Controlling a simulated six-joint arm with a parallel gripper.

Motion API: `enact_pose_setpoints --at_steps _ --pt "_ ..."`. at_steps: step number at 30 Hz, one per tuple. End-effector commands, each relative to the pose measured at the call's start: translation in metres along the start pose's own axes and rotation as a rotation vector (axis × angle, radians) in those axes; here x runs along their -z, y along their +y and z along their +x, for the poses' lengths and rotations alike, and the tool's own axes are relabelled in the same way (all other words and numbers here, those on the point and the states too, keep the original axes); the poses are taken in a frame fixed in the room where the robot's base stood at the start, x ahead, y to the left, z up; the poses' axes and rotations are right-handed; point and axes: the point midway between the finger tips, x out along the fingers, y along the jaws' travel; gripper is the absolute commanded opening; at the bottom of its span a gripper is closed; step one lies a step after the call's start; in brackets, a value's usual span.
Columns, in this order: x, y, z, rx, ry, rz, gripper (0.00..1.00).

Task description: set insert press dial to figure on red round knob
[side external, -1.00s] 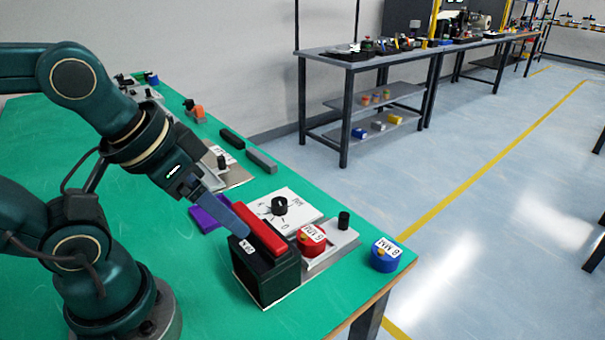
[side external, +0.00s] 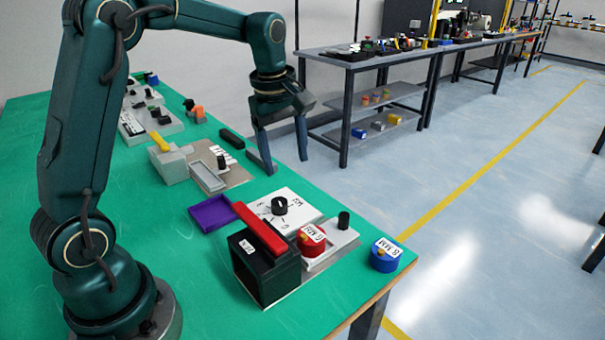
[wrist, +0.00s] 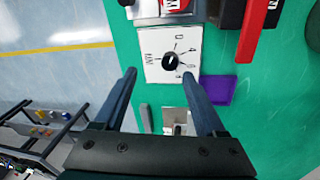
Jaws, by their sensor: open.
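The dial is a white square plate with printed figures and a black knob (side external: 279,205); the knob also shows in the wrist view (wrist: 171,60). I cannot tell which figure it points at. The red round knob (side external: 311,240) has a white label that appears to read 6 MM. It is partly cut off at the top of the wrist view (wrist: 176,5). My gripper (side external: 285,164) is open and empty, raised above and behind the dial. In the wrist view my fingertips (wrist: 158,73) frame the dial plate, apart from it.
A black box (side external: 262,275) with a red lever (side external: 262,230) stands in front of the dial. A blue round piece (side external: 386,256) sits near the table's right corner. A purple tray (side external: 212,214) lies left of the dial.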

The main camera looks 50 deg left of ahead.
Motion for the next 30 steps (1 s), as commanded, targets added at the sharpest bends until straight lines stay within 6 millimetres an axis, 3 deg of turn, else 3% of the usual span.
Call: enact_pose_setpoints --at_steps 3,9,21,30 --pt "0.016 0.0 0.033 0.067 -0.026 -0.06 0.73" --pt "0.025 -0.01 0.064 0.141 -0.059 -0.095 0.73" --pt "0.023 -0.02 0.108 0.153 -0.065 -0.101 0.73" --pt "0.022 -0.021 0.117 0.149 -0.063 -0.1 0.73"
